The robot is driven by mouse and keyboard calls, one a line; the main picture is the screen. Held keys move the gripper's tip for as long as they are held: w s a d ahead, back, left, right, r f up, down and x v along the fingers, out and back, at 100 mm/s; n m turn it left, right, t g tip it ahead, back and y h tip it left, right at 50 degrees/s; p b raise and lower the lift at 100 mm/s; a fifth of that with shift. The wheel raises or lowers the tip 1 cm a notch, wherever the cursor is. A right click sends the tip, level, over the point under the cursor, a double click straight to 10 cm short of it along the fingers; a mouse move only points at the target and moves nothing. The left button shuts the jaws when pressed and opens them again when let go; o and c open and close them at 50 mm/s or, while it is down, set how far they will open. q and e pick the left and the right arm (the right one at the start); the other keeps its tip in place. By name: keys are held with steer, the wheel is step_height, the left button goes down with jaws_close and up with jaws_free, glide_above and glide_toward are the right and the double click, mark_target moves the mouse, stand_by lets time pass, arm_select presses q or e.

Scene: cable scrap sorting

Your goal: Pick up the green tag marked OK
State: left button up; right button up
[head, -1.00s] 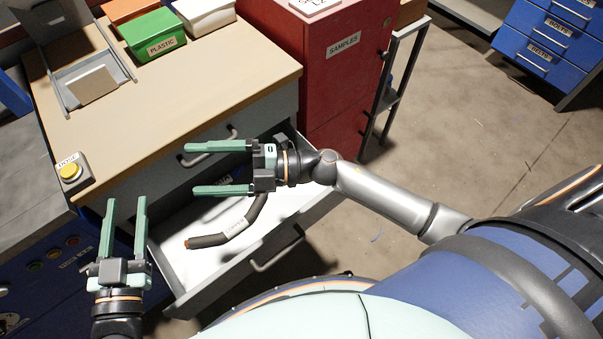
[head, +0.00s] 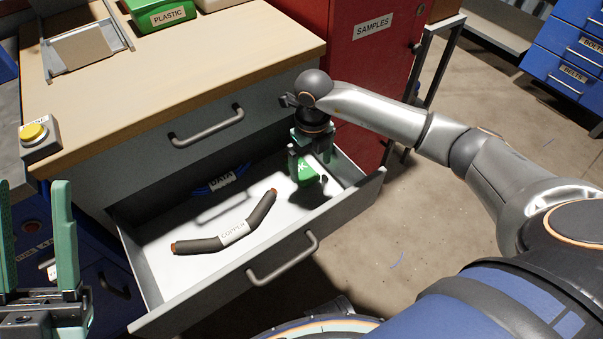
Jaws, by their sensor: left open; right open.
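The green tag (head: 307,174) lies in the right part of the open drawer (head: 157,276). Only part of its white "OK" marking shows, and my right gripper hides some of it. My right gripper (head: 309,163) points down into the drawer with its open fingers about the tag. I cannot tell whether the fingers touch it. My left gripper (head: 36,232) is open and empty at the left edge, left of the drawer, with its fingers pointing up in the picture.
A dark cable labelled COPPER (head: 234,234) lies in the drawer. A blue cable bundle labelled DATA (head: 221,180) lies at the drawer's back. The drawer front with its handle (head: 283,258) stands out into the room. A red SAMPLES cabinet (head: 372,60) stands behind on the right.

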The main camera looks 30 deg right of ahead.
mark_target(311, 180)
step_height(311, 180, down, 5)
steer(key=shift+r+b, duration=0.15)
steer(key=shift+b, duration=0.75)
steer(key=c, duration=1.3)
steer(key=shift+r, duration=0.1)
steer(key=shift+c, duration=0.2)
